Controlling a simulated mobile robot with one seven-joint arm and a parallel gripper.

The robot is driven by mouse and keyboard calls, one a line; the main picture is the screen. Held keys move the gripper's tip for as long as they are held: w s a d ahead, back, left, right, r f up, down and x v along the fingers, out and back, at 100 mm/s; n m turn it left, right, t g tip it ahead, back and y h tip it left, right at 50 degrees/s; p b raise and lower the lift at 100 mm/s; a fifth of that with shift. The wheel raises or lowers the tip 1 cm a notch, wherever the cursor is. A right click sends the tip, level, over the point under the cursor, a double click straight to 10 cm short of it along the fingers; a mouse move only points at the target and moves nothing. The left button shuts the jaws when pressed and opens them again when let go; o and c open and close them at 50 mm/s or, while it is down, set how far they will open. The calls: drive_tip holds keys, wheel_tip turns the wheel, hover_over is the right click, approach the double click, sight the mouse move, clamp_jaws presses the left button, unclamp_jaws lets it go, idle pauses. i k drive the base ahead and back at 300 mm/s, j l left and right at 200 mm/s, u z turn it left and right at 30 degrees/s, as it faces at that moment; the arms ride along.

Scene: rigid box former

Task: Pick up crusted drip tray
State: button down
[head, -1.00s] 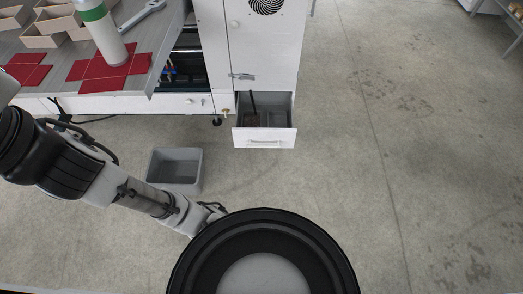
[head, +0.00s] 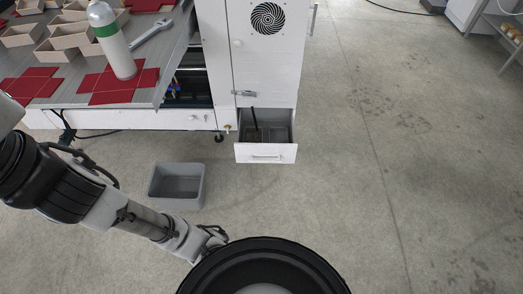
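I cannot make out a crusted drip tray for certain. An open white drawer (head: 266,153) at the foot of the white machine cabinet holds a dark upright handle (head: 254,119) with a brownish part at its base. Greyish compartments or trays (head: 276,132) show beside it, too small to tell apart. My arm reaches from the left edge to the lower middle. Its end goes behind a round black part of my own body, and my gripper is not visible.
A grey open bin (head: 177,185) stands on the floor left of the drawer. The worktable (head: 60,94) at upper left holds red flat box blanks (head: 118,88), small cartons (head: 66,49), a white bottle with a green band (head: 111,40) and a wrench (head: 153,32). The floor at right is clear.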

sight(251, 135)
drive_tip(key=u, duration=0.35)
drive_tip(key=i+l+u, duration=0.25)
drive_tip(key=l+u, duration=0.5)
drive_tip(key=i+l, duration=0.1)
drive_tip(key=l, duration=0.25)
drive_tip(key=i+l+u, duration=0.1)
drive_tip(key=l, duration=0.65)
drive_tip(key=i+l, duration=0.15)
drive_tip(key=i, duration=0.15)
drive_tip(key=i+l, duration=0.15)
drive_tip(key=i, duration=0.15)
drive_tip(key=i+j, duration=0.15)
drive_tip(key=i, duration=0.4)
